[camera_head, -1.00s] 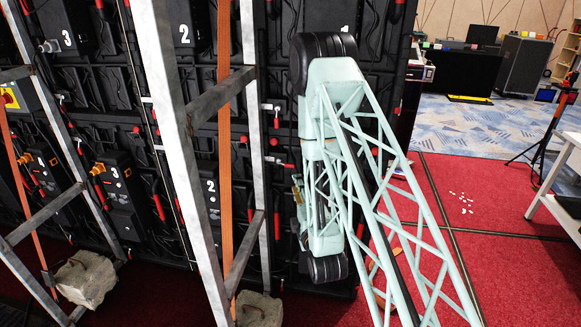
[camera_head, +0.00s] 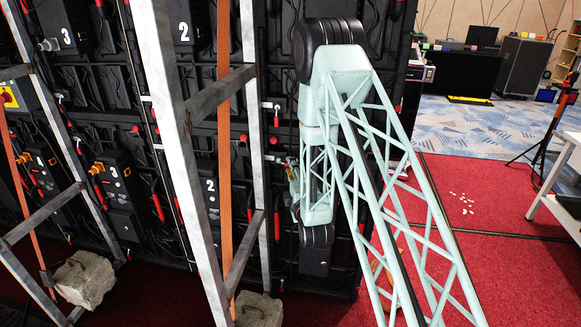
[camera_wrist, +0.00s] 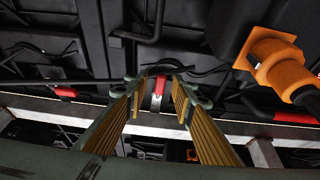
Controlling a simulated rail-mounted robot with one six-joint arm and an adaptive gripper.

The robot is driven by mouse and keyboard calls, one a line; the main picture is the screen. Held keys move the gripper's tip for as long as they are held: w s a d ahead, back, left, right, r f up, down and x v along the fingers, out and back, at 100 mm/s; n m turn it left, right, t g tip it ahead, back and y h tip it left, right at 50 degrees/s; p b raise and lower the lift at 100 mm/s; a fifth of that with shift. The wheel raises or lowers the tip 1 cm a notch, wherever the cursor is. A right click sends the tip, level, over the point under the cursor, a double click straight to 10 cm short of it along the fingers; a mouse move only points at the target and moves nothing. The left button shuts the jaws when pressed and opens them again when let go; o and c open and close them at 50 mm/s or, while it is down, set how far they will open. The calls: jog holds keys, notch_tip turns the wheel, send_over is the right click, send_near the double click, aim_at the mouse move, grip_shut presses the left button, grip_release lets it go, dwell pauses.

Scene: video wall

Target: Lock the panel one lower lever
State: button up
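My gripper shows in the wrist view (camera_wrist: 160,95) with its two ribbed brown-padded fingers spread apart, so it is open. A small red lever (camera_wrist: 160,86) shows between and beyond the fingertips, on the black panel back. A gap shows on both sides of it; whether the fingers reach around it I cannot tell. In the head view my arm covers most of the rightmost panel (camera_head: 375,20), and only a small part of my gripper (camera_head: 292,172) shows at the arm's left side. The lever between the fingers cannot be made out there.
An orange connector (camera_wrist: 275,65) with a cable juts out right of my gripper. Another red lever (camera_wrist: 65,92) lies to the left. A metal ladder-like frame (camera_head: 180,150) with an orange strap (camera_head: 225,180) stands left of my arm. Red carpet (camera_head: 480,200) is open at the right.

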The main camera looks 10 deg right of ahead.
jog(key=shift+w, duration=1.1)
grip_shut()
